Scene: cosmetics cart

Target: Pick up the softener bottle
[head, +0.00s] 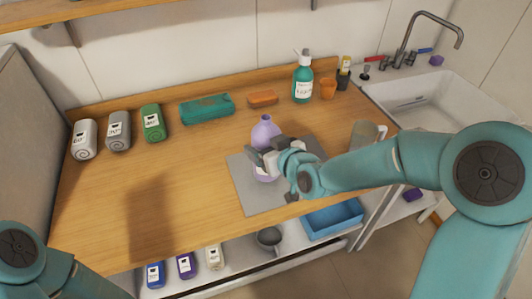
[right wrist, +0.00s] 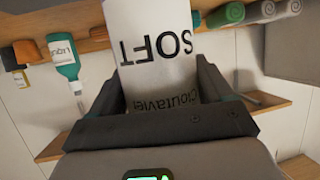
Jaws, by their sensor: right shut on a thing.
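The softener bottle is a lavender bottle (head: 265,131) at the grey mat near the front right of the wooden counter. My right gripper (head: 262,160) is shut around its middle, with the neck and shoulder showing above the fingers. In the right wrist view the bottle's white label (right wrist: 152,50), reading "SOFT" upside down, sits between the two fingers. The bottle looks about upright. I cannot tell whether its base touches the mat. My left arm shows at the lower left of the head view, but its gripper is out of view.
The grey mat (head: 245,185) lies under the bottle. Rolled towels (head: 152,122), a teal pack (head: 207,108), an orange bar (head: 262,98), a teal pump bottle (head: 302,82) and an orange cup (head: 328,89) line the back. A sink (head: 425,95) is at right. The counter's left middle is clear.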

